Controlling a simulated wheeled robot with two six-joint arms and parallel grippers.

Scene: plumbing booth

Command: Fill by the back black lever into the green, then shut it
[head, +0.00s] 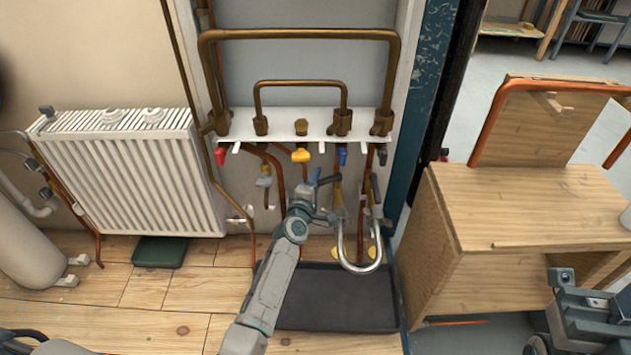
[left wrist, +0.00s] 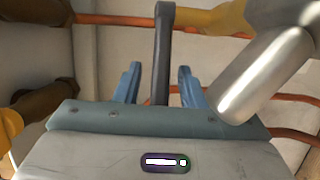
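My left gripper (head: 326,180) is in front of the lower pipework, under the white valve rail. In the left wrist view its two blue fingers (left wrist: 158,85) stand apart. A dark grey-black lever (left wrist: 163,55) hangs in the gap between them, with clear space on both sides; its lower end is hidden by the gripper body. In the head view a black lever (head: 375,188) shows just right of the gripper, above the silver hose loop (head: 361,266). I cannot make out a gauge or a green zone. Part of my right arm shows at the lower right; its fingers are unclear.
The white valve rail (head: 280,131) carries red, yellow, blue and black handles below brown pipes. A white radiator (head: 150,175) stands left, with a green pad (head: 160,251) below. A dark tray (head: 335,312) lies under the pipes. A wooden bench (head: 530,205) stands right.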

